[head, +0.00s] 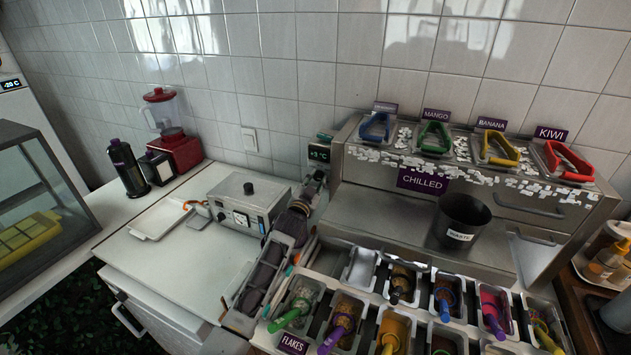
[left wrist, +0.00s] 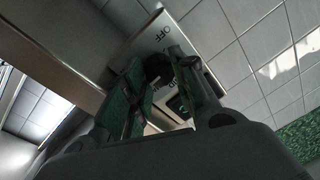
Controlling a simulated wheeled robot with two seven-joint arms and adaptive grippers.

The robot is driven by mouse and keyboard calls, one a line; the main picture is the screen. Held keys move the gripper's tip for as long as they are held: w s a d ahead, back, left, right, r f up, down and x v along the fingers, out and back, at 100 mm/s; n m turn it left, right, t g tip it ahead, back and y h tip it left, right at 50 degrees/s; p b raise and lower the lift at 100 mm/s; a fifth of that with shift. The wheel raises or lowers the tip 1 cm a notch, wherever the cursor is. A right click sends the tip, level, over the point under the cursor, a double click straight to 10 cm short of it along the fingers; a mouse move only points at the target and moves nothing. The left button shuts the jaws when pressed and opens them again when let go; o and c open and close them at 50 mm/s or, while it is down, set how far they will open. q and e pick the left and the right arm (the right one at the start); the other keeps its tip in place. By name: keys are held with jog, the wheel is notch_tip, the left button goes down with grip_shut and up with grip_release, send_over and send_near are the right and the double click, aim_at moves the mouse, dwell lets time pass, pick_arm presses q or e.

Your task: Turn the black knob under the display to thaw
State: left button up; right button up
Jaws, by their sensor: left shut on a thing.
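The display (head: 319,154) glows with a cold temperature reading on the left end of the steel chilled counter. My left gripper (head: 316,178) is just below it and hides the knob in the head view. In the left wrist view, the black knob (left wrist: 157,69) sits on a pale plate (left wrist: 150,38) marked OFF. The green-padded fingers of my left gripper (left wrist: 163,88) are on either side of the knob and shut on it. Other lettering on the plate is partly covered by the fingers, so I cannot tell where the knob points. My right gripper is not in view.
A grey appliance (head: 248,199) with its own dark knob stands left of my arm. Topping tubs with coloured handles (head: 392,325) fill the front right. A black bin (head: 461,217) stands on the steel counter (head: 385,219). The white worktop (head: 185,270) at left is mostly clear.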

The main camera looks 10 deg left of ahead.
pick_arm(q)
jog(key=m, duration=0.6)
jog(key=shift+m+h, duration=0.3)
jog(key=shift+h, duration=0.1)
jog(key=o, duration=1.1)
jog(key=shift+c, duration=0.2)
jog(key=shift+s+f, duration=0.1)
jog(key=shift+s+a, duration=0.1)
jog(key=shift+s, duration=0.3)
jog(key=s+a, duration=0.1)
jog(key=s, duration=0.9)
jog(key=shift+s+a+f, duration=0.3)
jog(key=shift+s+f, duration=0.1)
